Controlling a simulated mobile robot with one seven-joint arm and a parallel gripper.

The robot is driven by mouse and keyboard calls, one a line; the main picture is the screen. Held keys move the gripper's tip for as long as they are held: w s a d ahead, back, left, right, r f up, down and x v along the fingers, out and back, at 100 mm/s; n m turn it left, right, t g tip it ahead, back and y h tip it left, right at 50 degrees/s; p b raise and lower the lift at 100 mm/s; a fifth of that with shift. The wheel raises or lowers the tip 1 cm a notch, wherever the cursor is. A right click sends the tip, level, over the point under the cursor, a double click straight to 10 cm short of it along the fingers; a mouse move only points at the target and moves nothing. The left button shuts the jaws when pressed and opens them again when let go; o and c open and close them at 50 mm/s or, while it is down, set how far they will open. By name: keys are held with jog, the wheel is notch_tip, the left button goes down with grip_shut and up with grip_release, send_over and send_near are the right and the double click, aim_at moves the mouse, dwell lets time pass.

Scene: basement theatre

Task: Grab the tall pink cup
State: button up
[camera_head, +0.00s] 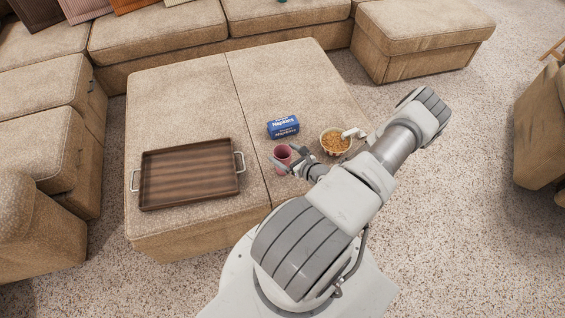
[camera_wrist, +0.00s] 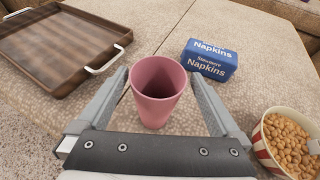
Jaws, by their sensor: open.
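The tall pink cup (camera_head: 283,157) stands upright on the beige ottoman, near its front right part. In the wrist view the pink cup (camera_wrist: 157,91) is empty, with its open mouth facing up. My gripper (camera_head: 288,163) is open around the cup. In the wrist view my gripper (camera_wrist: 158,84) has one finger on each side of the cup, with a visible gap on both sides. The lower part of the cup is partly hidden by my gripper in the head view.
A wooden tray (camera_head: 189,196) with metal handles lies left of the cup. A blue napkins pack (camera_head: 283,127) lies behind it. A striped bowl of snacks (camera_head: 335,141) stands close on the right, near my arm. The ottoman's (camera_head: 180,90) far half is clear.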

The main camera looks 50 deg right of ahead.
aim_at(277, 150)
jog(key=b+x, duration=0.1)
jog(key=x, duration=0.3)
jog(key=shift+a+r, duration=0.1)
jog(key=c, duration=1.2)
